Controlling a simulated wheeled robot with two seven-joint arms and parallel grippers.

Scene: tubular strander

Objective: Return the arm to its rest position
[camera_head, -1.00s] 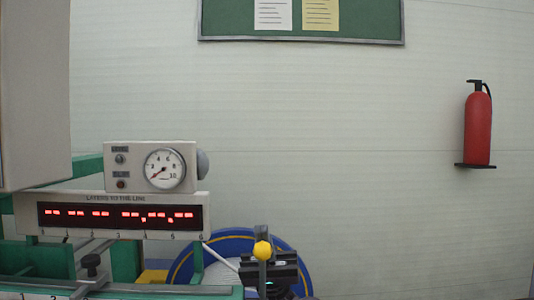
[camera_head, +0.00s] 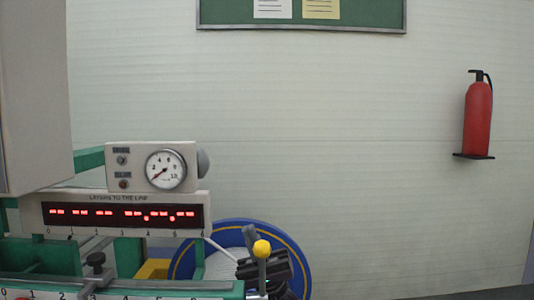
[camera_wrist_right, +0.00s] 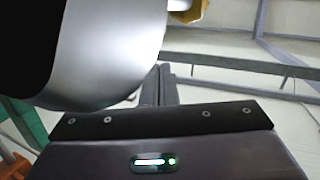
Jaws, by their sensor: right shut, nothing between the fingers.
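My right gripper (camera_head: 249,233) is at the bottom middle of the head view, its dark body behind a lever with a yellow knob (camera_head: 262,249). Its grey fingers point up and lean a little left. In the right wrist view the two fingers (camera_wrist_right: 158,88) lie together, with nothing held between them. I cannot tell whether the gripper touches the lever. My left gripper is not in view. The rest of the right arm is hidden below the picture.
A green machine frame with a red digit display (camera_head: 122,215) and a round gauge (camera_head: 165,169) stands at left. A blue-rimmed reel (camera_head: 296,252) is behind the gripper. A red extinguisher (camera_head: 477,118) hangs at right. The wall between is clear.

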